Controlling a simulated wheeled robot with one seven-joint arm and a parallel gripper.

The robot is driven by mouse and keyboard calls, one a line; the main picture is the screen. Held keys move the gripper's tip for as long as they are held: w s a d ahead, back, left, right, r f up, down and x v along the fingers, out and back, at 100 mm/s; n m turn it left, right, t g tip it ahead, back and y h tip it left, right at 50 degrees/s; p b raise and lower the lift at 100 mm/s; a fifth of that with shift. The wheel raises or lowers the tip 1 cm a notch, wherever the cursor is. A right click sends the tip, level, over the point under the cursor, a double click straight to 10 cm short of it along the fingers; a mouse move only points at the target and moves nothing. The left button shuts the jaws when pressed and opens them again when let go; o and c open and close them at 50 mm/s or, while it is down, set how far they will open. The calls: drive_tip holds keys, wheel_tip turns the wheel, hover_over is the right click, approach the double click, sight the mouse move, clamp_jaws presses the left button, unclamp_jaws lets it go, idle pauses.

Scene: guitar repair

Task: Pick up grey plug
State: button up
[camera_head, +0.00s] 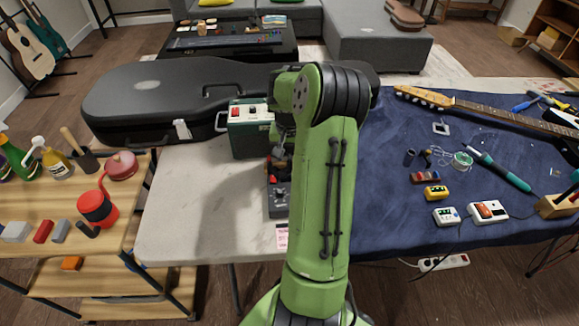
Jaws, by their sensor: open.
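My green arm rises through the middle of the head view and bends over the table. My gripper (281,150) is only partly visible to the left of the arm, above a dark grey device (279,197) with knobs; it is open, and nothing shows held in it. A small dark grey cylinder (409,157) stands on the blue cloth right of the arm and may be the grey plug, but it is too small to be sure. My gripper is well to its left. The arm hides part of the table.
A dark green box (250,128) and a black guitar case (170,96) stand behind the gripper. A wooden cart (35,262) stands left.

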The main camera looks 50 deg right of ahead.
drive_tip(key=shift+d+f, duration=0.1)
drive_tip(key=shift+f, duration=0.75)
drive_tip(key=shift+r, duration=0.1)
clamp_jaws()
